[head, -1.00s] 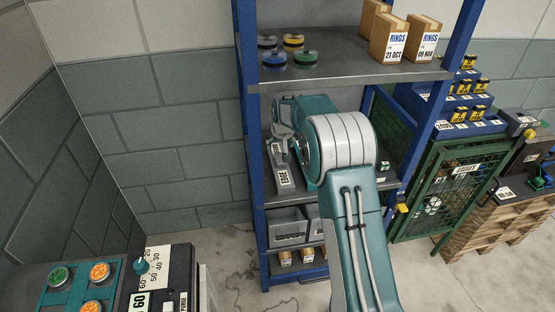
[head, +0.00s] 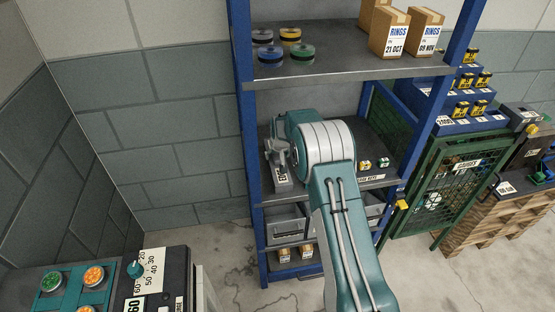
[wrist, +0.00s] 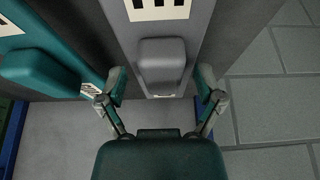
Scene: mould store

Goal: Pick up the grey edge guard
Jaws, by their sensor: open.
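The grey edge guard (head: 283,184) lies on the middle shelf of the blue rack, its label partly covered by my gripper in the head view. In the wrist view the grey edge guard (wrist: 205,22) is a long grey piece with a raised block (wrist: 162,62) and a white label. My gripper (wrist: 162,92) is open, with one finger on each side of that block. The fingers look apart from it. In the head view my gripper (head: 279,160) is over the guard. My arm hides the shelf behind it.
A teal piece (wrist: 40,75) with a similar block lies close left of the grey guard in the wrist view. The upper shelf (head: 340,70) is above my arm. A blue rack post (head: 246,130) stands left. Small pieces (head: 374,163) sit right of my arm.

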